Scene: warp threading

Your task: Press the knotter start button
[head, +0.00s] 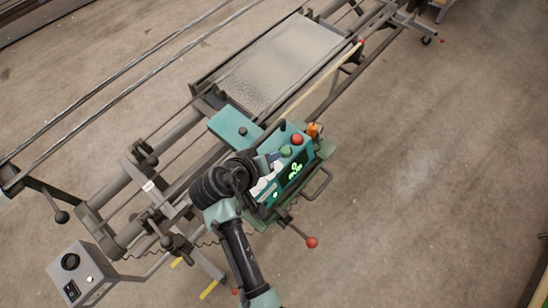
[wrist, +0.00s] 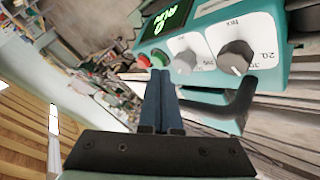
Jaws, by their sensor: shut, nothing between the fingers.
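The knotter (head: 262,193) is a teal box with a panel of controls, mounted on the long frame. A green button (head: 286,152) and a red button (head: 297,139) sit near its upper edge. In the wrist view the green button (wrist: 159,57) shows just beyond my fingertips, with the red button (wrist: 144,60) left of it. My gripper (head: 275,157) is shut and empty, its blue fingers (wrist: 160,72) pointing at the green button. The tips look very close to it; I cannot tell whether they touch.
A lit display (head: 295,173) and two dials, one grey (wrist: 185,62) and one black (wrist: 236,57), sit on the panel. An orange part (head: 313,130) stands at the box's far corner. A red-knobbed lever (head: 311,242) sticks out below. The floor at right is clear.

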